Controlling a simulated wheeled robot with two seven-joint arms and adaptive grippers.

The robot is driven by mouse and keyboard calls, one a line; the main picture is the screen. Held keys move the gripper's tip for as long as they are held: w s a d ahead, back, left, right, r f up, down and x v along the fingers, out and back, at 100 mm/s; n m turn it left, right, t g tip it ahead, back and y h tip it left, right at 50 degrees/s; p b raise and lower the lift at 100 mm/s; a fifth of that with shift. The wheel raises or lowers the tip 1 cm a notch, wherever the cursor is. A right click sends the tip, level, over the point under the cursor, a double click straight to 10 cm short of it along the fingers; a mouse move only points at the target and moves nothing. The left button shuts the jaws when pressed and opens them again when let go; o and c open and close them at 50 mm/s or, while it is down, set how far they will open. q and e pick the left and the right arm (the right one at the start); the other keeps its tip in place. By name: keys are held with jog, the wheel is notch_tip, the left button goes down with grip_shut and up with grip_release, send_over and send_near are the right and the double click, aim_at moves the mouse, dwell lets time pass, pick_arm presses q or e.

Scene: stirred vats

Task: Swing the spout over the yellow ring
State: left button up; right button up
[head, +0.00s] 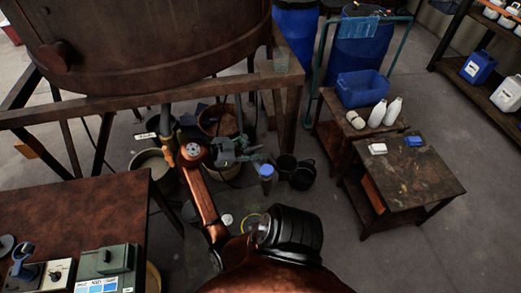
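The yellow ring (243,225) lies low on the floor, partly hidden behind my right arm. A grey-green pipe fitting below the large vat ends in a blue piece (266,171), which looks like the spout's outer end. This blue end is above and slightly right of the ring in the picture, not visibly over it. My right gripper (232,152) is at the fitting, left of the blue end. Its fingers blend with the fitting, so I cannot tell whether they touch or grip it. My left gripper is not in view.
The large brown vat (150,40) stands on a wooden frame (150,103) at upper left. Several buckets crowd beneath it, with black pots (287,165) to the right. A brown table (90,205) is at lower left. A worktable (415,170) stands right; floor between is clear.

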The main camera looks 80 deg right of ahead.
jog(key=w+a, duration=0.8)
jog(key=w, duration=0.2)
jog(key=shift+w+a+r, duration=0.3)
jog(key=shift+c, duration=0.2)
